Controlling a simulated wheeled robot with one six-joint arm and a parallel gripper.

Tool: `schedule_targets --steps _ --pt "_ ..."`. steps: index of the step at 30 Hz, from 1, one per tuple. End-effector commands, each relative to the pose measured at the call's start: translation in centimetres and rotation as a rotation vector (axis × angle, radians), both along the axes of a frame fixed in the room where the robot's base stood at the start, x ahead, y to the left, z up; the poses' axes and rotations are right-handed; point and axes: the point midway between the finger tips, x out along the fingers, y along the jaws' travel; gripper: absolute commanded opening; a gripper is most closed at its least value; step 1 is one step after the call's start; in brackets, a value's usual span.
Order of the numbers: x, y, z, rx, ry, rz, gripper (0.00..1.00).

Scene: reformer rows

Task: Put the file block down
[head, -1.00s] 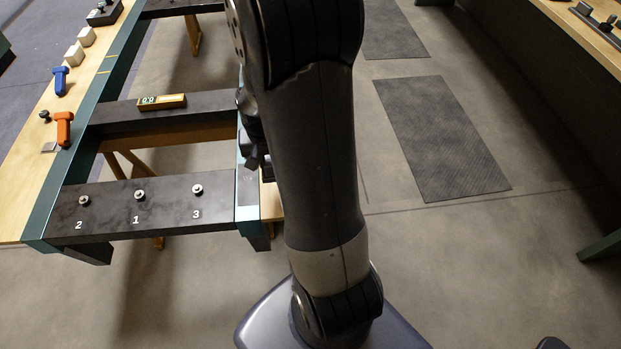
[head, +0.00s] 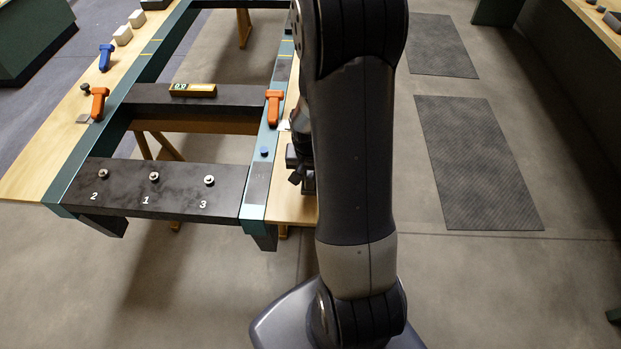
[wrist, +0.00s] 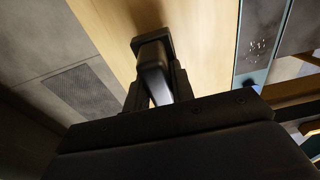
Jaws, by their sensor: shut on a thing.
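In the wrist view my gripper (wrist: 156,88) is shut on the dark file block (wrist: 150,44), whose end shows beyond the fingers. Behind the block is the light wooden strip of the bench (wrist: 105,22). I cannot tell whether the block touches the wood or hangs just above it. In the head view my gripper (head: 301,168) shows only in part at the left edge of my arm, over the right-hand wooden strip (head: 290,208). The block cannot be made out clearly there.
A dark crossbar (head: 165,190) carries several numbered studs. A yellow level-like gauge (head: 193,90) lies on the crossbar behind. An orange clamp (head: 273,108) and a blue knob (head: 264,152) sit on the right rail near my gripper. Bare wood lies in front of the gripper.

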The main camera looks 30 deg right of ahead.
Motion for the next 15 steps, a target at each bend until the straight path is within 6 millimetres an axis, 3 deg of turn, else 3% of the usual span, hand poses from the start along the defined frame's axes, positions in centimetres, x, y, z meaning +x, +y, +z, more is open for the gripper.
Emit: schedule_targets --steps 6,15 --pt "0.0 0.0 -2.4 0.001 0.003 0.001 0.00" --pt "0.0 0.0 -2.7 -0.001 -0.001 0.001 0.00"
